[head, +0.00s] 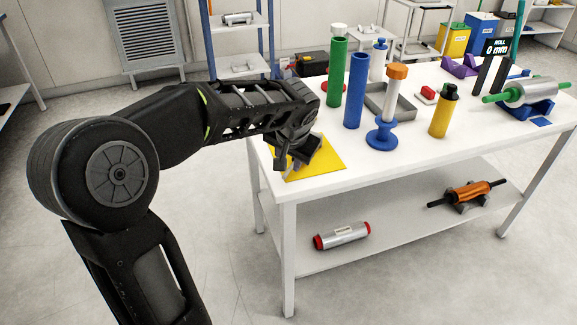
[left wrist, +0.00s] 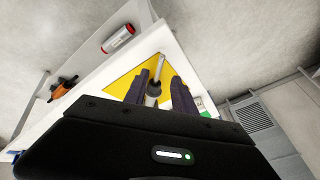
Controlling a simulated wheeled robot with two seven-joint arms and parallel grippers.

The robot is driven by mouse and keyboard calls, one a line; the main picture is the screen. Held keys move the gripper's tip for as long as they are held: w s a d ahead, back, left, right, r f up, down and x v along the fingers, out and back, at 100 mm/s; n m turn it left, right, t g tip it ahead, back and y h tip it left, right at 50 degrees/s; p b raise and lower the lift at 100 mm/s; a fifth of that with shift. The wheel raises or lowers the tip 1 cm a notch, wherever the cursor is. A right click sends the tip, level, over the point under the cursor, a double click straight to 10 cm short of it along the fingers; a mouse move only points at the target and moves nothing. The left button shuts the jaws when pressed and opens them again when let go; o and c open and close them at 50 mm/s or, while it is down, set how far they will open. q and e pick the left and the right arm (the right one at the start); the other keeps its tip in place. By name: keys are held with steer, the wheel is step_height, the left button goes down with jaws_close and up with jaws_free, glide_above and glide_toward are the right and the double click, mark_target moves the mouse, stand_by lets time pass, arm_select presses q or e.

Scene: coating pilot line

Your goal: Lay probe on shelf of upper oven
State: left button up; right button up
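A thin probe-like rod (left wrist: 160,66), light grey with a darker thick end, shows in the left wrist view over the yellow mat (left wrist: 122,86). My left gripper (left wrist: 160,84) has its two dark fingers apart, one on each side of the rod's thick end, with a gap showing on the right side. In the head view my left gripper (head: 291,160) is low over the yellow mat (head: 326,160) at the table's near left corner and hides most of the rod. Whether the rod touches the mat is unclear. My right gripper and an upper oven are not in view.
The white table (head: 278,193) carries a green cylinder (head: 337,72), a blue cylinder (head: 355,90), a blue-based stand (head: 382,135), a yellow bottle (head: 444,112) and a roller (head: 528,92). Its lower shelf holds a silver roll (head: 341,235) and an orange roll (head: 468,193). Floor in front is clear.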

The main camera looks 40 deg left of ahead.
arm_select(q)
steer(key=v, duration=0.5)
steer(key=shift+r, duration=0.1)
stand_by(0.6)
steer(key=s+d+f+m+g+h, duration=0.1)
steer(key=d+f+h, duration=0.2)
steer(key=d+f, duration=0.85)
steer(key=s+d+f+m+g+h, duration=0.1)
steer(key=d+f+h, duration=0.2)
steer(key=d+f, duration=0.85)
steer(key=s+d+f+n+h, duration=0.1)
steer(key=s+d+f, duration=0.2)
steer(key=s+f, duration=0.6)
steer(key=s+d+f+n+g, duration=0.1)
steer(key=s+d+f, duration=0.3)
steer(key=s+f, duration=0.5)
step_height(320, 180, down, 2)
steer(key=shift+s+d+f+h, duration=0.15)
steer(key=shift+d+h, duration=0.2)
steer(key=shift+h, duration=0.05)
steer(key=shift+o, duration=0.2)
